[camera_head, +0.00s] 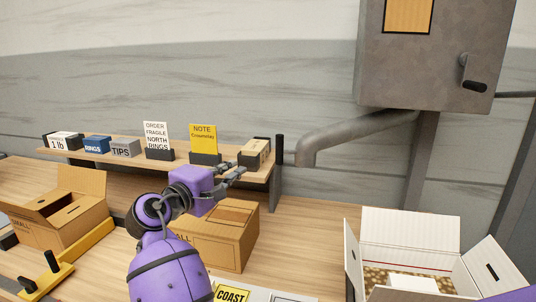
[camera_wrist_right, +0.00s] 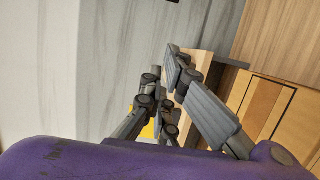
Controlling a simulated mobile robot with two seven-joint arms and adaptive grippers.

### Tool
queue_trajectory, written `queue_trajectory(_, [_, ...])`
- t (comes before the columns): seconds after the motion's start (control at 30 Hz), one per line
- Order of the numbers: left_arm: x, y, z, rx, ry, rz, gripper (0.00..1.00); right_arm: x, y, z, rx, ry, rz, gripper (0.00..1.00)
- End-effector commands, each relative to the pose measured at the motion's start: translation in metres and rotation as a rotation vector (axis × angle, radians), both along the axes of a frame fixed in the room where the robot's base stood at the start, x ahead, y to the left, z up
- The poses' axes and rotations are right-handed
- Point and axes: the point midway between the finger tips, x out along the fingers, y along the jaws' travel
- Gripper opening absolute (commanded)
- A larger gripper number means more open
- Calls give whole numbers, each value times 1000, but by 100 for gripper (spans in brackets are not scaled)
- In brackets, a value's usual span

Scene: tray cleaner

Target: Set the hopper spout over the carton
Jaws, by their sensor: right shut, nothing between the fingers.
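The grey hopper (camera_head: 435,60) hangs at the upper right, with a window and a black-handled crank on its front. Its bent grey spout (camera_head: 345,132) reaches out to the left, and the downturned end is left of the white open carton (camera_head: 408,228), not above it. The carton stands at the lower right with its flaps up and grainy brown contents inside. My right gripper (camera_head: 238,172) is shut and empty in front of the shelf, left of the spout end. Its dark fingers also show in the right wrist view (camera_wrist_right: 168,68). My left gripper is out of view.
A wooden shelf (camera_head: 105,153) holds small boxes and sign cards, including a yellow note (camera_head: 203,138). A closed cardboard box (camera_head: 232,247) stands below my right gripper. An open cardboard box (camera_head: 75,225) stands at the left. The bench (camera_head: 305,235) is bare between the closed box and carton.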

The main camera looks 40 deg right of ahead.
Motion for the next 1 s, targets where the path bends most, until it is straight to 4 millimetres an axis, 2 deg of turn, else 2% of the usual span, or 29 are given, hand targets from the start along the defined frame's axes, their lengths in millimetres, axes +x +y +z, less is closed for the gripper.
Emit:
queue_trajectory(0.4, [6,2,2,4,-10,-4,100,0,0,0,0,0,0,0])
queue_trajectory(0.57, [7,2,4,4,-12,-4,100,3,-7,1,0,0,-1,0])
queue_trajectory(0.67, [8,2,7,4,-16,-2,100,9,-19,2,-1,0,-2,0])
queue_trajectory(1.0, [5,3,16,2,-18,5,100,40,-84,4,-1,-3,-2,0])
